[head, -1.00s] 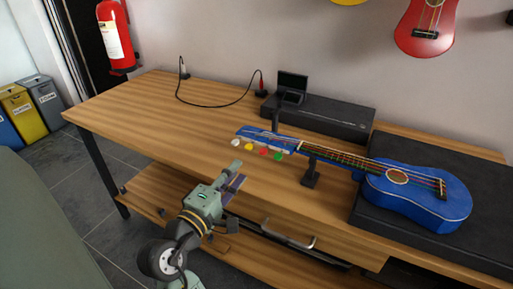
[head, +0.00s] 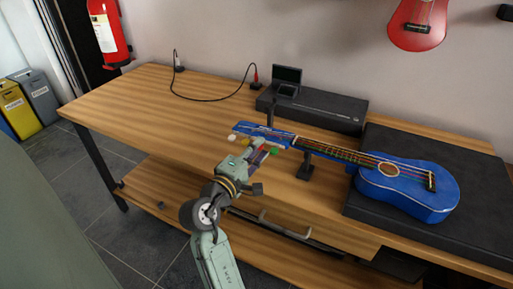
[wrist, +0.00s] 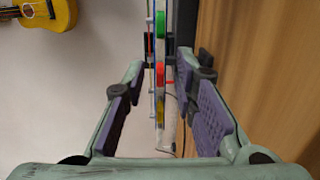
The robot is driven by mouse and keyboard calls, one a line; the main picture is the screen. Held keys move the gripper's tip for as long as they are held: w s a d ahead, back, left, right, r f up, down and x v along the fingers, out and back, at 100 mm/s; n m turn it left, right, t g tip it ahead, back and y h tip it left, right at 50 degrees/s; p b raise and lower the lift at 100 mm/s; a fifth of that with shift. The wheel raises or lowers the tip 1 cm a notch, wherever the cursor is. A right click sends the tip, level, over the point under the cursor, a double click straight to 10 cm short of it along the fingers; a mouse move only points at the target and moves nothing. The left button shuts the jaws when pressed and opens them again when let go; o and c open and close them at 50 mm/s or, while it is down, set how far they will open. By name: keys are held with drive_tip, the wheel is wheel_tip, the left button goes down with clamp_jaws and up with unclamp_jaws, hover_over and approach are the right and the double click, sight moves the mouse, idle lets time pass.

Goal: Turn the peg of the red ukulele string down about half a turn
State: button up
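The blue ukulele (head: 408,187) lies with its neck pointing left and its headstock (head: 262,131) over the table. Coloured pegs line the headstock's near side. The red peg (wrist: 160,74) shows in the wrist view between the green peg (wrist: 160,24) and the yellow peg (wrist: 160,106). In the head view my gripper (head: 258,152) is at the pegs and partly covers them; the green peg shows just right of it. In the wrist view my gripper (wrist: 163,74) is open, its purple-padded fingers either side of the red peg with gaps. Contact is not visible.
A black stand (head: 305,168) supports the neck. A black case (head: 320,108) with a small screen device (head: 287,78) stands behind. The ukulele body rests on a dark block (head: 365,208).

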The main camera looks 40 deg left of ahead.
drive_tip(key=shift+c, duration=0.2)
clamp_jaws()
idle(0.4)
